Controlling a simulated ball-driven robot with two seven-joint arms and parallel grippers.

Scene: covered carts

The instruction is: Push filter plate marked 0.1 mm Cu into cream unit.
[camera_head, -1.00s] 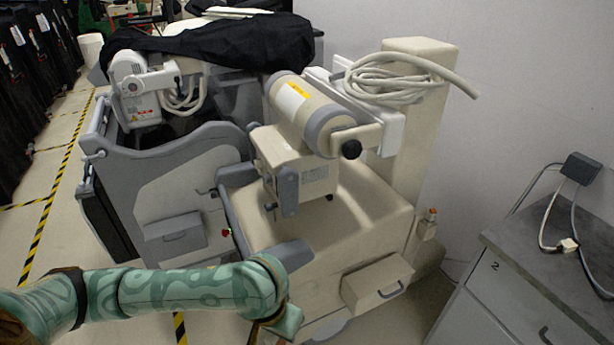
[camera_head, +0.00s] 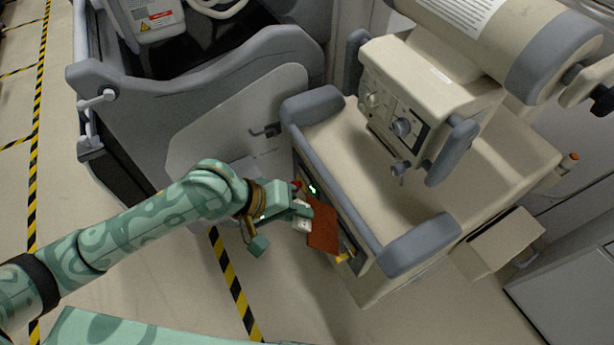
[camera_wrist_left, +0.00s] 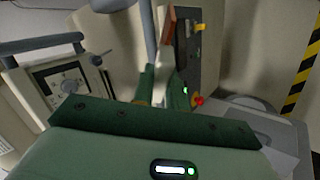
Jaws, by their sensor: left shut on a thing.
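The filter plate (camera_head: 323,226) is a flat copper-red sheet with a pale grip end. My left gripper (camera_head: 301,214) is shut on its pale end and holds it at the front panel of the cream unit (camera_head: 490,180). In the left wrist view the plate (camera_wrist_left: 169,26) stands nearly edge-on, beside the dark panel. I cannot tell whether its far edge is inside a slot. No marking on the plate is readable. My right gripper is not in view.
The panel carries a red knob (camera_head: 297,186), a green light and a yellow tab (camera_head: 343,258). Grey bumpers (camera_head: 420,245) flank it. A grey cart (camera_head: 200,95) stands at the left. A drawer box (camera_head: 497,243) juts out at the right.

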